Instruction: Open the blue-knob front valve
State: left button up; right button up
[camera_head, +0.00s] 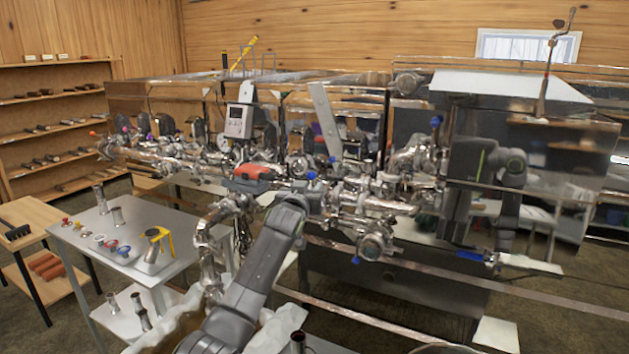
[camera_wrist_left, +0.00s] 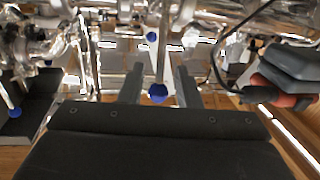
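In the left wrist view the two dark fingers of my left gripper (camera_wrist_left: 159,70) stand apart, open. A round blue knob (camera_wrist_left: 158,92) shows in the gap between them; I cannot tell whether they touch it. A second blue knob (camera_wrist_left: 151,37) sits farther along the steel pipework. In the head view my left arm reaches up from the bottom to the front pipes, and its gripper (camera_head: 302,188) is largely hidden by the wrist. A blue knob (camera_head: 311,175) shows just beyond it. Another blue knob (camera_head: 355,260) hangs below the pipes. My right gripper does not show.
The steel evaporator (camera_head: 400,262) fills the middle and right, with pipes and valves along its front. A metal table (camera_head: 150,275) with small parts stands at left. A red-and-grey device (camera_head: 253,172) lies near my left gripper; a similar device (camera_wrist_left: 290,75) shows in the wrist view.

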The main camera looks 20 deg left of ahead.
pick_arm(q)
jog(key=shift+w, duration=2.35)
jog(key=shift+c, duration=0.2)
grip_shut()
